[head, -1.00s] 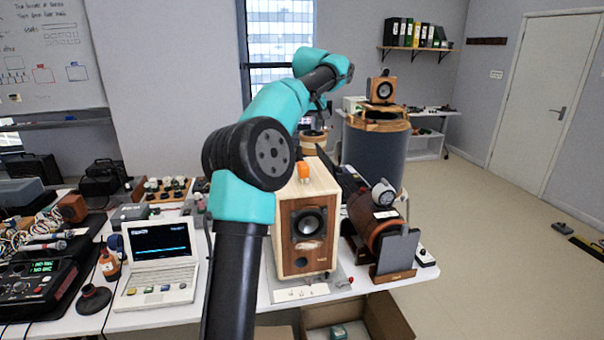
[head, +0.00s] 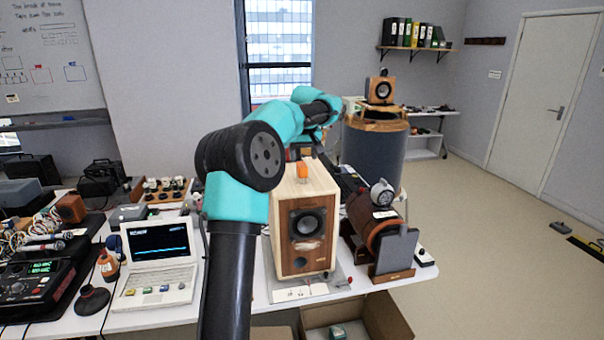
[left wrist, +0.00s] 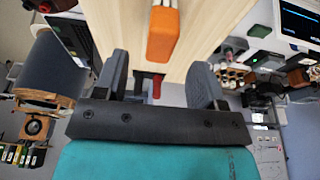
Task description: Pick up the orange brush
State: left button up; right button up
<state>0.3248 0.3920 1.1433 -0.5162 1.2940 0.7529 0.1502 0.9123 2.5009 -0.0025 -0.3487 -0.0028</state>
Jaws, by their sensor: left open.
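The orange brush (head: 302,170) is a small orange block on top of the pale wooden speaker box (head: 307,232). In the left wrist view the brush (left wrist: 162,38) lies on the wood top, just beyond my fingertips. My left gripper (head: 301,152) is behind the brush at the speaker's far edge, partly hidden by my arm. In the left wrist view its two dark fingers (left wrist: 158,72) are apart, with nothing held between them. The brush is in line with the gap, not inside it. My right gripper is in neither view.
A laptop (head: 158,255) and wired equipment stand to the left. A brown cylinder on a stand (head: 378,225) is close to the speaker's right side. A large drum (head: 374,150) stands behind. An open cardboard box (head: 385,318) is below the table.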

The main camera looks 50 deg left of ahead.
aim_at(302, 164)
pick_arm(q)
jog(key=shift+x, duration=0.95)
jog(key=shift+x, duration=2.6)
jog(key=shift+a, duration=0.1)
jog(key=c, duration=1.1)
jog(key=shift+r, duration=0.15)
